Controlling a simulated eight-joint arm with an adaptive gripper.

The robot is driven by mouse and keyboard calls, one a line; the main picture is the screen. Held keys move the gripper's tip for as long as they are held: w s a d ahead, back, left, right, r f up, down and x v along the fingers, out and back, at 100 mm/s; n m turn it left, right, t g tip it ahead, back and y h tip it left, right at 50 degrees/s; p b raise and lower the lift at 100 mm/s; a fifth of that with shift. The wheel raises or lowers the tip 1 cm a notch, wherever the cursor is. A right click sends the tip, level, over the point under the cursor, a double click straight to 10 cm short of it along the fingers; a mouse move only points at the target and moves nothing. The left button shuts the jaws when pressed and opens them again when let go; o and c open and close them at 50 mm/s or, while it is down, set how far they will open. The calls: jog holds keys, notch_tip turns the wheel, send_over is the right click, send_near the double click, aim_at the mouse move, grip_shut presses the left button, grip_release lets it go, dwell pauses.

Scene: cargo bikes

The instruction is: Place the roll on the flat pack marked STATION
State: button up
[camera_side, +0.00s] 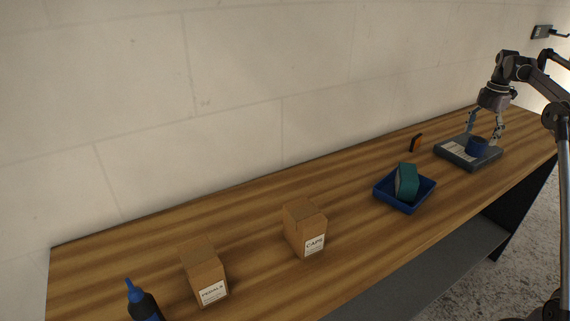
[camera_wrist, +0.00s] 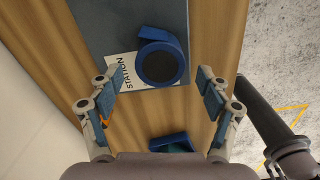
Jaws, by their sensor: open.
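The roll (camera_side: 477,147) is a blue ring with a dark centre and a loose tail. It lies flat on the dark grey flat pack (camera_side: 468,163) at the right of the bench. In the wrist view the roll (camera_wrist: 162,63) partly overlaps the white label marked STATION (camera_wrist: 122,72), on the flat pack (camera_wrist: 110,25). My gripper (camera_side: 482,134) is above the pack, fingers pointing down. In the wrist view my gripper (camera_wrist: 160,88) is open and empty, its fingers wide apart on either side of the roll's line and clear of it.
A blue tray (camera_side: 404,208) holding a teal block (camera_side: 406,182) stands left of the pack. A small black-and-orange item (camera_side: 416,143) is near the wall. Boxes marked CAPS (camera_side: 304,228) and PEDALS (camera_side: 204,272) and a blue-tipped bottle (camera_side: 142,304) stand farther left.

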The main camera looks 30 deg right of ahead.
aim_at(477, 140)
notch_tip(477, 140, up, 3)
jog(key=shift+r, duration=0.15)
jog(key=shift+w+a+r, duration=0.15)
jog(key=shift+a+r, duration=0.05)
jog(key=shift+r, duration=0.05)
jog(key=w+a+r+m+t, duration=0.1)
jog(key=a+r+m, duration=0.15)
jog(key=a, duration=0.65)
jog(key=w+a+r+m+t+h, duration=0.1)
jog(key=a+r+m, duration=0.15)
jog(key=a, duration=0.65)
jog(key=w+a+r+m+t, duration=0.1)
jog(key=a+r+m, duration=0.15)
jog(key=a, duration=0.65)
jog(key=s+a+f+m+t, duration=0.2)
jog(key=s+a+f+m, duration=0.2)
jog(key=s+a, duration=0.3)
jog(key=s+a+f+m+t+y, duration=0.1)
jog(key=s+a+f+m, duration=0.3)
jog(key=a, duration=0.9)
jog(key=s+f+t, duration=0.1)
jog(key=s+f, duration=0.2)
jog(key=s, duration=0.1)
jog(key=shift+a, duration=0.2)
